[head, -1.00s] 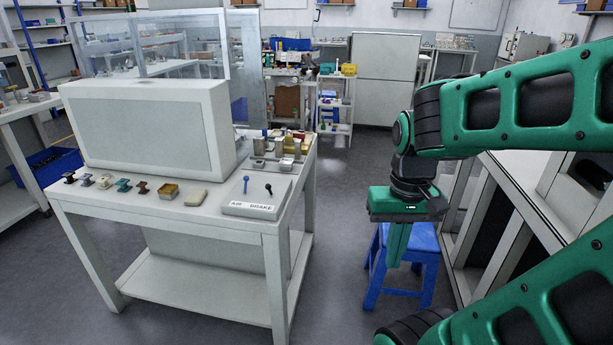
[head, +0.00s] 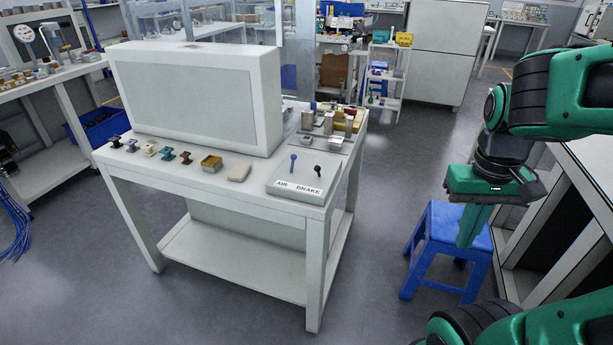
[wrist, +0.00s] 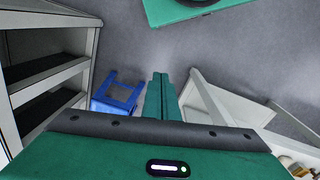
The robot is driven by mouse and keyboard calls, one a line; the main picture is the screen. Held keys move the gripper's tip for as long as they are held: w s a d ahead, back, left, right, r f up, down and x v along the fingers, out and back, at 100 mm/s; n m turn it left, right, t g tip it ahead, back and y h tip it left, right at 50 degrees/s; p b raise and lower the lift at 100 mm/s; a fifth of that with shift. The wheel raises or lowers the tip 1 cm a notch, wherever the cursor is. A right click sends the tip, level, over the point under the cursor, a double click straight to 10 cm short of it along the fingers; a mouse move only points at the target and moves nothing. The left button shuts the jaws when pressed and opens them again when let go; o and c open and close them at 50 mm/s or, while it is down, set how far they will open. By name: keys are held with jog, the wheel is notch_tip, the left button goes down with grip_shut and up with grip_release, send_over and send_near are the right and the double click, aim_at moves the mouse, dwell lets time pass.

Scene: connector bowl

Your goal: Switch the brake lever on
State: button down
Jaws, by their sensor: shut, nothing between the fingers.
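The air brake panel (head: 299,190) is a small grey box at the front right corner of the white table, labelled "AIR BRAKE". Two levers stand on it: a blue one (head: 293,163) on the left and a black one (head: 317,171) on the right. Which of them is the brake lever, I cannot tell. My gripper (head: 468,242) is green, points down and is shut and empty. It is to the right of the table, apart from the panel, in front of the blue stool in the head view. In the wrist view my gripper (wrist: 161,80) shows its fingers together.
A blue stool (head: 443,235) stands on the floor at right, beside white shelving (head: 560,190). Floor between table and stool is clear.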

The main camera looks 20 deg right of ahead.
jog(key=w+a+f+n+h, duration=0.15)
jog(key=w+n+h, duration=0.25)
jog(key=w+n, duration=0.65)
jog(key=n+t+h, duration=0.4)
jog(key=n+t, duration=0.5)
jog(key=n, duration=1.2)
send_near(318, 172)
jog(key=s+a, duration=0.5)
jog(key=a, duration=0.1)
jog(key=shift+a+f+m, duration=0.1)
jog(key=shift+a+m, duration=0.15)
jog(key=x, duration=1)
jog(key=shift+w+d, duration=0.1)
jog(key=shift+d, duration=0.15)
jog(key=shift+w+d+r, duration=0.35)
jog(key=shift+w+d, duration=0.15)
jog(key=shift+d, duration=0.05)
jog(key=shift+w+d+r, duration=0.3)
jog(key=shift+w+d, duration=0.2)
jog(key=shift+w+d+r, duration=0.15)
jog(key=shift+w+d, duration=0.1)
